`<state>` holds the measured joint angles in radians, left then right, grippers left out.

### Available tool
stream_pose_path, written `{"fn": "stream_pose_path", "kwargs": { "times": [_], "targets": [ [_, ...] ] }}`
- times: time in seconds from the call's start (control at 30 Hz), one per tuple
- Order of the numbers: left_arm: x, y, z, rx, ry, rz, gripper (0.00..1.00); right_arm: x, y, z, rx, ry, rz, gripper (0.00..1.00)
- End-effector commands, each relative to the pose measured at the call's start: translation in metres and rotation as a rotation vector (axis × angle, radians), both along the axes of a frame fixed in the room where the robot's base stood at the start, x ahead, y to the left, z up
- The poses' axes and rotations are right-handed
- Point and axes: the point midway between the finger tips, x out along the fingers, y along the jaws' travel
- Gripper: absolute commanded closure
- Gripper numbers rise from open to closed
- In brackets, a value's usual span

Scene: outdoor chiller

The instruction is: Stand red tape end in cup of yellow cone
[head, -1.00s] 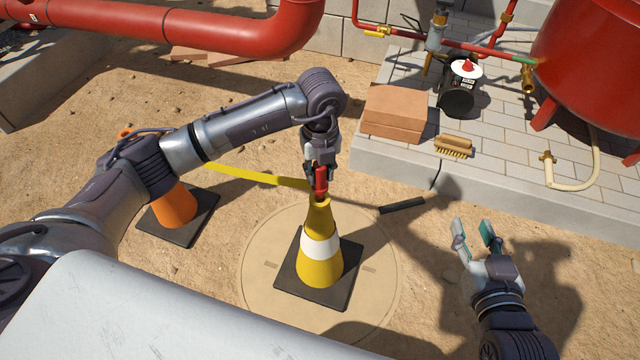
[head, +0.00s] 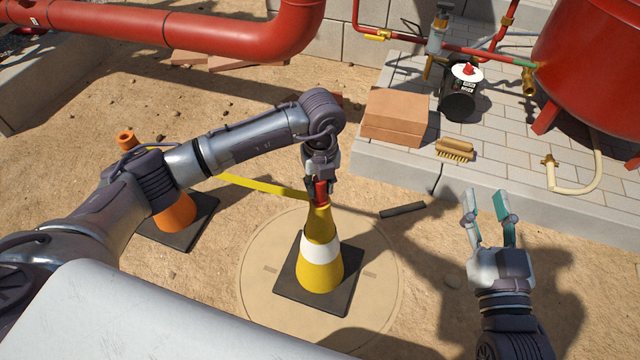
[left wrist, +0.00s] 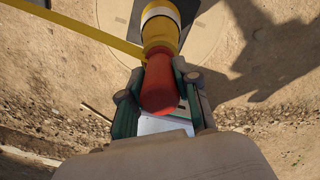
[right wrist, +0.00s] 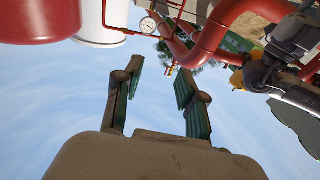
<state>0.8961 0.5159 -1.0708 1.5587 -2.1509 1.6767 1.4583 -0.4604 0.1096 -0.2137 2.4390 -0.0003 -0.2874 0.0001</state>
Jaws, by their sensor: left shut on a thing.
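The yellow cone (head: 321,272) with a white band stands upright on its black base on the round cover. My left gripper (head: 318,184) is shut on the red tape end (head: 321,193), right at the cone's top. In the left wrist view the red tape end (left wrist: 160,85) lies between the fingers, its far end meeting the cone's yellow top (left wrist: 160,32). I cannot tell how deep it sits in the cup. The yellow tape (head: 262,186) runs left from it towards the orange cone (head: 174,207). My right gripper (head: 487,213) is open and empty at the right.
A paved slab (head: 480,185) at the back right carries bricks (head: 395,116), a brush (head: 454,149), a black can (head: 459,95) and a red tank (head: 592,65). A dark bar (head: 402,210) lies on the sand. Red pipes (head: 170,25) run along the back left. Sand around the yellow cone is mostly clear.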

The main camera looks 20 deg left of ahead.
Motion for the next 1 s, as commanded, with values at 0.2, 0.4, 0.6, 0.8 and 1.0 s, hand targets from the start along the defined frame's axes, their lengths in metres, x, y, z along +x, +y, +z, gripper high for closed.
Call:
{"fn": "stream_pose_path", "kwargs": {
  "times": [0.2,0.4,0.6,0.8,1.0],
  "targets": [
    [0.0,0.0,-0.002,0.0,0.001,0.0,0.43,0.0,0.0,0.002,0.004,-0.012,0.001,0.6],
    [0.0,0.0,-0.002,0.001,0.001,0.0,0.43,0.0,0.0,0.002,0.003,-0.01,0.001,0.6],
    [0.0,0.0,0.003,0.0,0.0,0.0,0.43,0.001,0.0,-0.003,-0.006,0.024,-0.001,0.6],
    [0.001,0.0,0.03,0.001,-0.003,-0.001,0.43,-0.003,-0.007,-0.035,-0.055,0.213,-0.014,0.6],
    [0.001,0.0,0.066,0.0,-0.004,0.0,0.43,-0.018,-0.017,-0.075,-0.114,0.455,-0.029,0.6]
  ]
}}
